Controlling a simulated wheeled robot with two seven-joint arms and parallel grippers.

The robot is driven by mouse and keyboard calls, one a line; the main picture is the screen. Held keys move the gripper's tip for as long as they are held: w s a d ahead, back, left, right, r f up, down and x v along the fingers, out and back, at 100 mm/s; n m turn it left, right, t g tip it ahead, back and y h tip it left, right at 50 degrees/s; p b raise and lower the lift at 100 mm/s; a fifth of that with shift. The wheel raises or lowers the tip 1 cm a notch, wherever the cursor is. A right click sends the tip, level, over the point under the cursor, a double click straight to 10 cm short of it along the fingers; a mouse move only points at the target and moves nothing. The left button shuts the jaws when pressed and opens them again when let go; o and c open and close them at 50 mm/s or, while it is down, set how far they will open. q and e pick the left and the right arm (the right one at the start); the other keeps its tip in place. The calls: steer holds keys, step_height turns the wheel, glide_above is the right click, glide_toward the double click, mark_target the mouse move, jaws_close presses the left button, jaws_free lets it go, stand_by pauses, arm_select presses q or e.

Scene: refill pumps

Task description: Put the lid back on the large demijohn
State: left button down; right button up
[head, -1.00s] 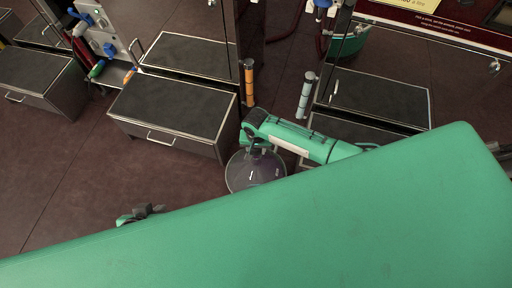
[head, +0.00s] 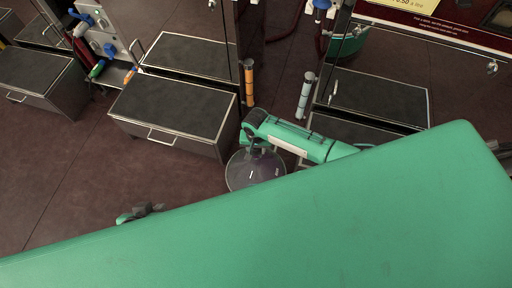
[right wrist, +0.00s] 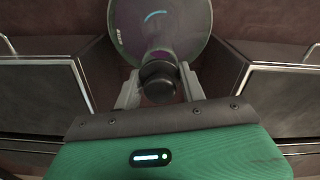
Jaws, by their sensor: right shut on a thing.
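The large demijohn (head: 254,172) is a round, clear glass vessel, seen from above next to the end of my right arm in the head view. It also shows at the top of the right wrist view (right wrist: 160,25). A black round lid (right wrist: 157,80) lies between the two grey fingers of my right gripper (right wrist: 158,92), which is shut on it. The lid lines up with the glass; I cannot tell whether it sits on the neck or is apart. My left gripper (head: 140,214) is mostly hidden behind my green body, so its fingers are unclear.
A dark-topped cabinet box (head: 172,108) stands left of the demijohn. Another dark low platform (head: 378,98) is at the right. An orange cylinder (head: 249,82) and a pale blue one (head: 306,96) stand behind. Bare brown floor (head: 90,165) is free at the left.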

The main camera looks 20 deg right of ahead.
steer(key=shift+f+p, duration=0.2)
steer(key=shift+p, duration=0.5)
stand_by(1.1)
stand_by(0.4)
steer(key=o, duration=1.5)
